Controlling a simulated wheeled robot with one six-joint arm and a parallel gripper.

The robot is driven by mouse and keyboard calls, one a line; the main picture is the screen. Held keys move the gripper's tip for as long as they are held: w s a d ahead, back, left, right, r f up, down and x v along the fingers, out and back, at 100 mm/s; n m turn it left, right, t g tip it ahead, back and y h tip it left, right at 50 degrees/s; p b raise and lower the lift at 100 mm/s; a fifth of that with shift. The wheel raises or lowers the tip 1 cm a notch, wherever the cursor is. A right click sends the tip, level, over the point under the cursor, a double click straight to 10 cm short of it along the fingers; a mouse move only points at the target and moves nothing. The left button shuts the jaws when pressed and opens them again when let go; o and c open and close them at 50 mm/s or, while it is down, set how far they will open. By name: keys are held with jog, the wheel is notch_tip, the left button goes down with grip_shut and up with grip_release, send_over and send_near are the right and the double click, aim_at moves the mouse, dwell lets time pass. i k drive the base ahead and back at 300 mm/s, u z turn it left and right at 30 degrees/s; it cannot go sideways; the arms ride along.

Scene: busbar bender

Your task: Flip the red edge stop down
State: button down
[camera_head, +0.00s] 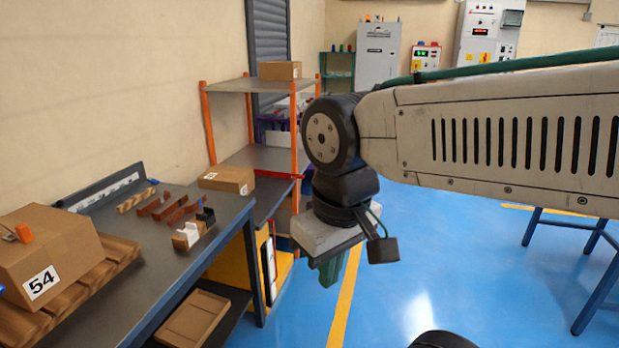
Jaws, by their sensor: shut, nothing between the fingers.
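A red strip (288,176) shows at the front right edge of the middle shelf of the orange-post rack. It looks like the red edge stop, but it is small and partly beside my wrist, so I cannot tell its position clearly. My gripper (330,276) points down, with its green fingers shut and empty. In the picture it is below and to the right of the red strip, apart from it, over the blue floor.
A dark workbench (190,262) at left carries a box marked 54 (60,245), reddish-brown bars (178,213) and a small white-and-black fixture (188,235). The rack (248,158) stands behind it. A blue table frame (585,255) is at right; the floor between is open.

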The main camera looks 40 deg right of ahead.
aim_at(270, 173)
jog(key=z, duration=0.25)
jog(key=i, duration=0.3)
jog(key=z, duration=0.95)
jog(key=i, duration=0.9)
jog(key=z, duration=0.45)
jog(key=i, duration=0.95)
jog(key=u, duration=0.8)
jog(key=i, duration=0.85)
jog(key=u, duration=0.75)
